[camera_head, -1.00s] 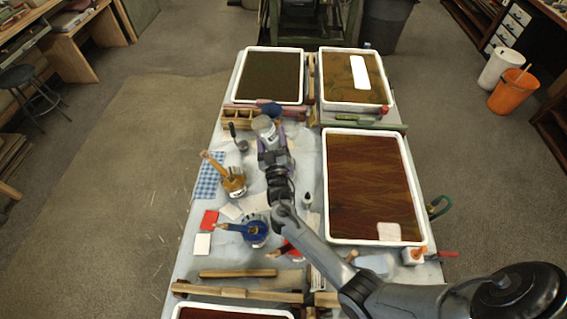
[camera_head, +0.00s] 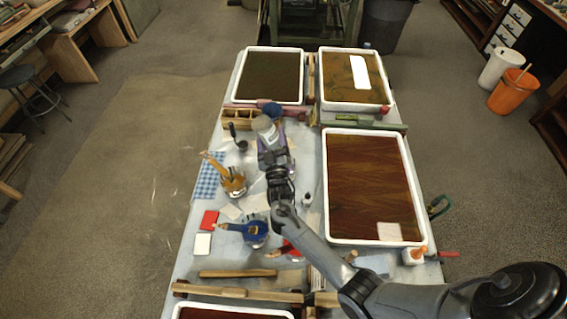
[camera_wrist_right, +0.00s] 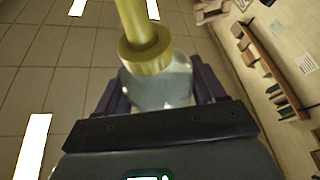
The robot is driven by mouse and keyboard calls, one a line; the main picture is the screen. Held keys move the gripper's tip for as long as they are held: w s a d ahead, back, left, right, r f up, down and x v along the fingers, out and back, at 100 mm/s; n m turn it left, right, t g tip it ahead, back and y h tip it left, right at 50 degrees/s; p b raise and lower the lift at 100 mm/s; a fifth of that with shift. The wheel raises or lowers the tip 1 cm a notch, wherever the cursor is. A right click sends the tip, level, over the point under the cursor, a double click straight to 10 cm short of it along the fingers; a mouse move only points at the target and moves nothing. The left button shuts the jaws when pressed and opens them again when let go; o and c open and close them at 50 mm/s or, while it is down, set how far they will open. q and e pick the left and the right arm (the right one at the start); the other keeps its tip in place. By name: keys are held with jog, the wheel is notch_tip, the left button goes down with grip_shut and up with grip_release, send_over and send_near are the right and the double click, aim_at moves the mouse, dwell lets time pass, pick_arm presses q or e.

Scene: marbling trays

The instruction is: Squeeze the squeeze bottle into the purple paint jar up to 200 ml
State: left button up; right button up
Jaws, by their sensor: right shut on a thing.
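My right gripper (camera_head: 268,143) is shut on the squeeze bottle (camera_head: 264,125) and holds it over the back left part of the table. In the right wrist view the bottle (camera_wrist_right: 160,88) has a pale, translucent body between purple fingers. A yellow cap and nozzle (camera_wrist_right: 146,50) rise in front of it. The bottle's tip is cut off at the top of that view. I cannot make out the purple paint jar for sure; my right gripper and arm cover part of the table. My left gripper is not in view.
An amber jar with a brush (camera_head: 233,186) and a blue jar with a brush (camera_head: 256,234) stand left of my right arm. A wooden divided box (camera_head: 240,118) is behind. White-rimmed trays (camera_head: 325,190) fill the right. A small dark-tipped bottle (camera_head: 307,200) stands beside my arm.

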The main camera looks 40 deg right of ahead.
aim_at(271, 130)
jog(key=shift+r, duration=0.1)
jog(key=shift+r+p, duration=0.35)
notch_tip(271, 130, up, 2)
jog(key=shift+r+p, duration=0.15)
jog(key=shift+p, duration=0.95)
jog(key=shift+d, duration=0.1)
